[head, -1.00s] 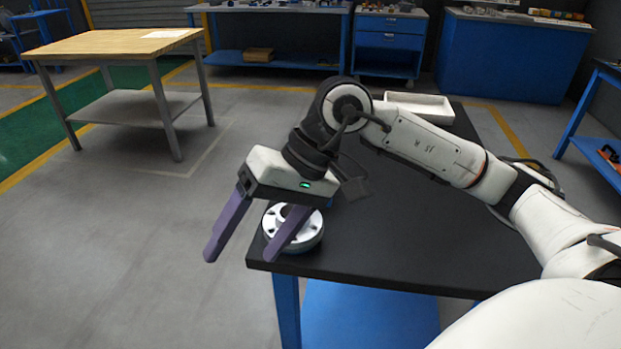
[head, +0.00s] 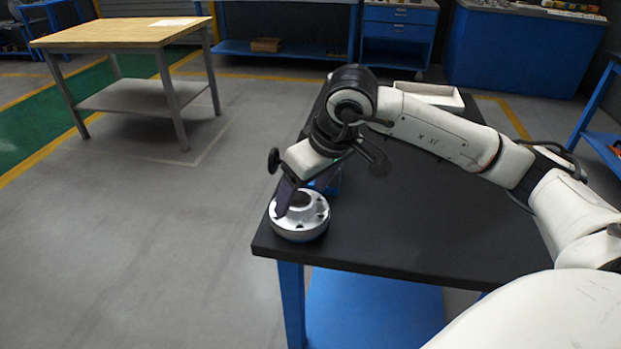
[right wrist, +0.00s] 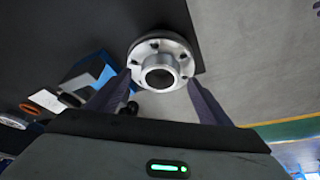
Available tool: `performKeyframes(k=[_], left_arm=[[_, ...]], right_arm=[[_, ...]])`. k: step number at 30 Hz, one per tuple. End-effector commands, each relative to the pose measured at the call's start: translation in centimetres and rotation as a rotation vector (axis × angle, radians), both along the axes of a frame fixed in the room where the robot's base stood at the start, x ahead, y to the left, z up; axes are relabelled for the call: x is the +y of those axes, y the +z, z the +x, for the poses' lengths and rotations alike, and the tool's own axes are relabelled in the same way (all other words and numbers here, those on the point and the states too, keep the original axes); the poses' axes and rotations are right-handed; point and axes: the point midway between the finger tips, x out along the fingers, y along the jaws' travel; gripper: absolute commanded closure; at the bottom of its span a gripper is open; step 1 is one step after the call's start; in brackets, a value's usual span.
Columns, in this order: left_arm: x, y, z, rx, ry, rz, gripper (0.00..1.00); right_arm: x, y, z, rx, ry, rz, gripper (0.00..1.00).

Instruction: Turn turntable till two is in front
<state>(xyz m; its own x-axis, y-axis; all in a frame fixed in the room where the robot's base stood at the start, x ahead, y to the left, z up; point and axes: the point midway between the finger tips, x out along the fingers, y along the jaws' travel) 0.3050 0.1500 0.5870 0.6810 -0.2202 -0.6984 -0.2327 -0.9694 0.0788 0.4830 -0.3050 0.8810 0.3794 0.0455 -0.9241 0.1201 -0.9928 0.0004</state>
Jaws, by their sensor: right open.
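A silver flanged shell (head: 300,220), round with a raised central ring and holes around its flange, sits near the front left corner of the black table. It also shows in the right wrist view (right wrist: 160,66). A thin blue edge shows under it; the turntable is otherwise hidden, and I cannot read any number. My right gripper (head: 291,205) is open, with one purple finger over the flange in the head view. In the right wrist view its fingers (right wrist: 158,94) stand either side of the shell's near part; contact cannot be told. My left gripper is out of view.
The black table (head: 430,230) is mostly bare behind the shell. A blue object (head: 331,182) stands just behind the gripper, partly hidden. A white tray (head: 425,93) lies at the table's far end. A wooden-topped table (head: 120,33) stands apart at the left.

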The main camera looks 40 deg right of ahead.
Motion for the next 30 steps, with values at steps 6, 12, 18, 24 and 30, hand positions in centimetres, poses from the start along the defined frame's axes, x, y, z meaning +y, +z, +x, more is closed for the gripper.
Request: performKeyframes(k=[6, 12, 18, 24, 30], left_arm=[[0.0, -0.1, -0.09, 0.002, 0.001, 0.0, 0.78], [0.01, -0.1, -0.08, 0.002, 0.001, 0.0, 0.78], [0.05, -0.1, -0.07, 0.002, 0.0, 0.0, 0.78], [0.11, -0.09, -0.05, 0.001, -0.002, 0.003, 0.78], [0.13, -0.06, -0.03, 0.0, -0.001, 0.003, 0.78]], right_arm=[[0.07, -1.17, 0.44, 0.0, 0.001, 0.0, 0.28], [0.08, -1.2, 0.47, 0.0, 0.001, 0.0, 0.28], [0.08, -1.17, 0.47, -0.001, 0.0, 0.0, 0.54], [0.08, -1.16, 0.47, -0.001, 0.0, 0.0, 0.88], [0.08, -1.13, 0.47, -0.001, 0.0, 0.0, 0.33]])
